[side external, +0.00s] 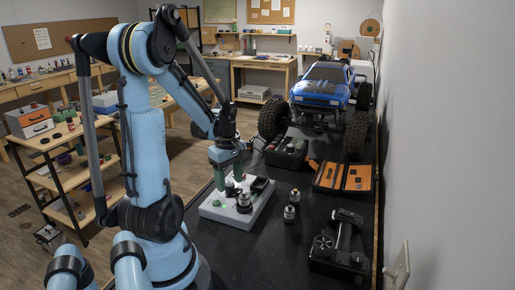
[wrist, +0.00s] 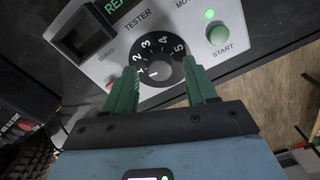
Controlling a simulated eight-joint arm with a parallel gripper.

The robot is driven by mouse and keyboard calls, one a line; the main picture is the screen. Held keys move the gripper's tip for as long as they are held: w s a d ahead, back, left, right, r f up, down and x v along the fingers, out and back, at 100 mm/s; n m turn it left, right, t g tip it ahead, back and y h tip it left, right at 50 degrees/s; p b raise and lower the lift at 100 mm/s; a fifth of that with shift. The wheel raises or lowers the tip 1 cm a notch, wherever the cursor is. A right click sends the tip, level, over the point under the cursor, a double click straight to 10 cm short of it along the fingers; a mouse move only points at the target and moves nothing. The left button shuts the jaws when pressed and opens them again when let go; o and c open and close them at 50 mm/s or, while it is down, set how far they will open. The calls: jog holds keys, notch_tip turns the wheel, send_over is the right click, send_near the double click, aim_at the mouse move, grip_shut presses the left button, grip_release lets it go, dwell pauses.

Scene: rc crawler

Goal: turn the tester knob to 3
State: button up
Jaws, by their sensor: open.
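The tester (side external: 218,212) is a pale box on the black bench, below my gripper (side external: 229,166). Its knob (wrist: 160,71) is black with white numbers 1 to 5 around it. A small pale mark on the knob's cap appears to lie toward the 1 side. In the wrist view my gripper (wrist: 162,80) is open, with one green finger on each side of the knob. I cannot tell whether either finger touches it. The green START button (wrist: 218,34) is at upper right, and a dark socket marked SERVO (wrist: 86,36) is at upper left.
Two small cylindrical parts (side external: 290,212) stand right of the tester. A black transmitter (side external: 340,243) lies at the bench's right front. An orange case (side external: 343,176) and a dark tool case (side external: 287,151) lie behind. A blue crawler (side external: 322,88) stands at the back.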

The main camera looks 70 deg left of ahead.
jog(key=shift+f, duration=0.35)
grip_shut()
